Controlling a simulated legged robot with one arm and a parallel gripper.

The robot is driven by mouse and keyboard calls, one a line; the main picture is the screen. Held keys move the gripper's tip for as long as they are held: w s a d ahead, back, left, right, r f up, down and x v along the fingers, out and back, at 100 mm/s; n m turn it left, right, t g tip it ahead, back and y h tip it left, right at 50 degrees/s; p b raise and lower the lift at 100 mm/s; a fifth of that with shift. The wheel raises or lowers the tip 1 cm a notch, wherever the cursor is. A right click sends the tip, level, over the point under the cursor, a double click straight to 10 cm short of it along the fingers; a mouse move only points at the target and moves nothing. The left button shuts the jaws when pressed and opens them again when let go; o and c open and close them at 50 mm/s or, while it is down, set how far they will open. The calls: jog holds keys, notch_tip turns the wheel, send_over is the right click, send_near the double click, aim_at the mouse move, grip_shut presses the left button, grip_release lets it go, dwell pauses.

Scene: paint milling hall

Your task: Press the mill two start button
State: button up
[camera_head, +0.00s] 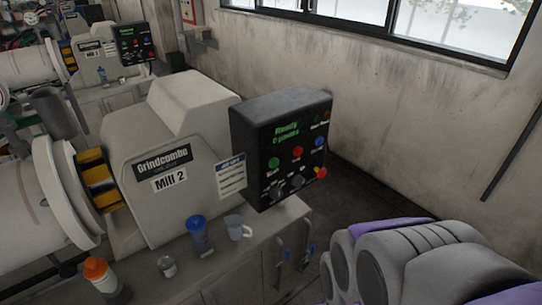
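Mill 2 (170,207), a grey-white machine labelled "Grindcombe" and "Mill 2", stands left of centre. Its black control panel (262,145) stands upright at its right and carries small green display text. A green button (274,163), a red button (298,152) and a blue button (319,142) run in a row on it. Their labels are too small to read, so I cannot confirm which is start. Dark knobs (297,182) and a red emergency knob (321,172) on yellow sit below.
A blue cup (197,230), a clear mug (238,228), a small metal can (167,267) and an orange-capped bottle (104,275) stand on the bench below the panel. Another mill (96,62) with its own panel (132,44) is behind left. Floor shows right of the bench.

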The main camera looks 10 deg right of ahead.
grip_shut()
dwell(1.4)
